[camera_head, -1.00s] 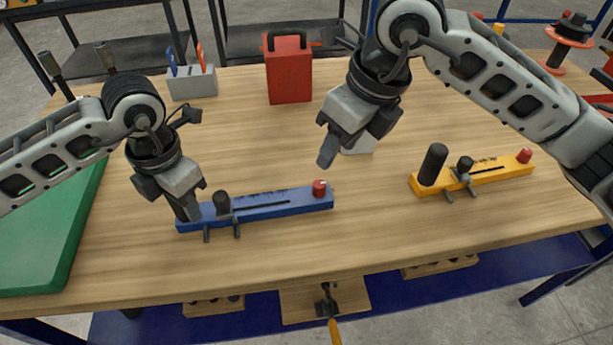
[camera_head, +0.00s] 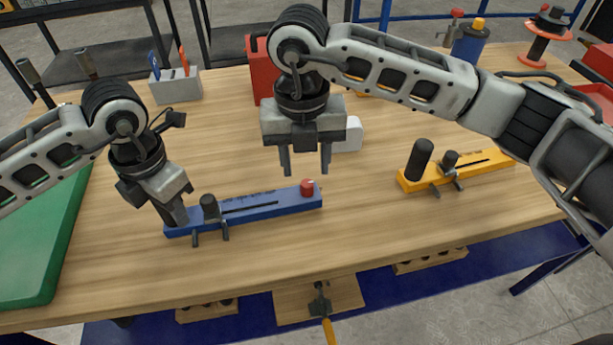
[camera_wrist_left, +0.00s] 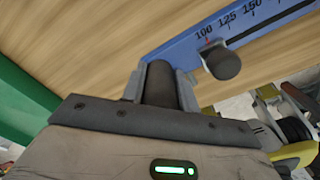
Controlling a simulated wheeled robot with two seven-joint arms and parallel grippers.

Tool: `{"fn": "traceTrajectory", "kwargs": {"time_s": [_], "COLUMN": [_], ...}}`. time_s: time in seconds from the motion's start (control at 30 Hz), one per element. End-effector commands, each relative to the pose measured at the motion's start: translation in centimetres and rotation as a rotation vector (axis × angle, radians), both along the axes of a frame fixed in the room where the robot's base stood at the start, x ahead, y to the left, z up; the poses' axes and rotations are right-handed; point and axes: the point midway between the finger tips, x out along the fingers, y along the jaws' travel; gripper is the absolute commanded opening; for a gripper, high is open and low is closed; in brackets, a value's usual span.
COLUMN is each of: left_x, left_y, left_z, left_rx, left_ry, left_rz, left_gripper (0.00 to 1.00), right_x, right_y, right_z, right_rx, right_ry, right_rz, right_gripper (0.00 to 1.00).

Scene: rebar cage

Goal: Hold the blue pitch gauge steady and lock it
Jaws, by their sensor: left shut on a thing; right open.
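The blue pitch gauge (camera_head: 262,208) lies on the wooden table, with a dark slider knob (camera_head: 209,205) near its left end and a red knob (camera_head: 307,187) at its right end. My left gripper (camera_head: 176,214) is at the gauge's left end, shut on its dark grip post, which shows between the fingers in the left wrist view (camera_wrist_left: 162,86). That view also shows the gauge's scale, with a red mark near 100. My right gripper (camera_head: 306,165) is open and empty, pointing down just above and behind the red knob, apart from it.
A yellow gauge (camera_head: 475,165) lies to the right. A green mat (camera_head: 40,235) is at the left. A grey holder (camera_head: 175,87), a partly hidden red box (camera_head: 259,72) and a white block (camera_head: 350,135) stand behind. The table front is clear.

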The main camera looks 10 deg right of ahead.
Motion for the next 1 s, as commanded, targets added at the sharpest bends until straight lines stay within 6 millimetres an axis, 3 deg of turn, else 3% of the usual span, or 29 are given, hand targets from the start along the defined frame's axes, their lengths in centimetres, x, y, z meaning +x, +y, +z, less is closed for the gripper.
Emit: {"fn": "traceTrajectory", "kwargs": {"time_s": [0.1,0.3,0.67,0.8,0.83,1.0], "left_x": [0.1,0.1,0.1,0.1,0.1,0.1], "left_y": [-0.1,-0.1,-0.1,-0.1,-0.1,-0.1], "left_z": [0.1,0.1,0.1,0.1,0.1,0.1], "left_rx": [-0.003,-0.003,-0.003,-0.003,-0.003,-0.003], "left_ry": [-0.003,-0.003,-0.003,-0.002,-0.003,-0.003], "left_rz": [0.0,0.0,0.0,0.0,0.0,-0.001], "left_gripper": [0.0,0.0,0.0,0.0,0.0,0.0], "right_x": [-0.1,0.0,0.0,0.0,0.0,0.0], "right_y": [-0.1,-0.2,-0.2,-0.2,-0.2,-0.2], "right_z": [-2.2,-4.3,-4.7,-4.7,-4.7,-4.7], "right_rx": [-0.002,0.0,0.0,0.0,0.0,0.0], "right_ry": [0.003,0.001,-0.001,-0.001,-0.001,-0.001], "right_rz": [0.0,0.0,0.001,0.001,0.001,0.003], "right_gripper": [0.43,0.43,0.43,0.04,0.0,0.0]}}
